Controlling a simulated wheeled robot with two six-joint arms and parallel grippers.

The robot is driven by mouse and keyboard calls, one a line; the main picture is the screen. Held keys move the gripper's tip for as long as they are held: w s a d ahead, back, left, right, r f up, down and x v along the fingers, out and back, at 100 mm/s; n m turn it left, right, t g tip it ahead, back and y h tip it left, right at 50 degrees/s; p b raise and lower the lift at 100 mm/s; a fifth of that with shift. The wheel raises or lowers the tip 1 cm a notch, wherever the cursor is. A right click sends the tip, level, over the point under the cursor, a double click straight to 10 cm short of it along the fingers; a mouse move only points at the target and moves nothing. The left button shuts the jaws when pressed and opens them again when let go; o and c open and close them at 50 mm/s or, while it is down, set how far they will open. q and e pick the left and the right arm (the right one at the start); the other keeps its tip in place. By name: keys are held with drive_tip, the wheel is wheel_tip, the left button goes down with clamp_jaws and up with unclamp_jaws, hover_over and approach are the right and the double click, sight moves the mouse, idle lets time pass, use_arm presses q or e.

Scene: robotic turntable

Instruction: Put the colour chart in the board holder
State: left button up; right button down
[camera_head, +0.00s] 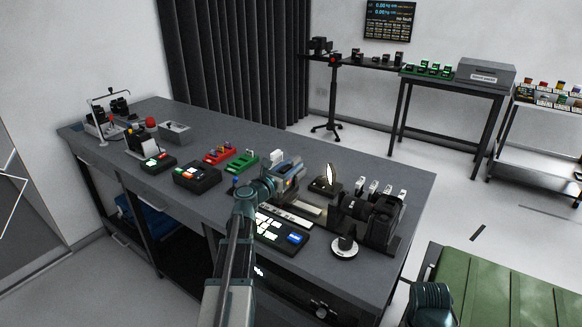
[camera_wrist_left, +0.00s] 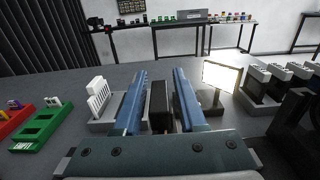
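My left gripper (camera_head: 290,168) is over the bench, its two blue fingers apart. In the left wrist view the fingers (camera_wrist_left: 160,85) have a dark block (camera_wrist_left: 160,108) between them, with gaps on both sides; I cannot tell whether it is the board holder. A white slotted piece (camera_wrist_left: 98,97) stands upright on a grey base left of the fingers, also visible behind the gripper in the head view (camera_head: 276,156). A bright panel (camera_wrist_left: 220,77) on a stand is to the right. I cannot surely identify the colour chart. My right gripper is out of view.
Left of the gripper are a green tray (camera_head: 242,161) and a red tray (camera_head: 219,153). A dark button panel (camera_head: 281,234) lies in front. Black devices (camera_head: 378,215) and a round white-topped knob (camera_head: 344,246) crowd the right end. The bench's back strip (camera_head: 330,150) is clear.

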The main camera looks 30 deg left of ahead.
use_arm(q)
drive_tip(key=shift+o, duration=0.6)
drive_tip(key=s+a, duration=0.1)
drive_tip(key=s, duration=1.2)
drive_tip(key=shift+s, duration=0.4)
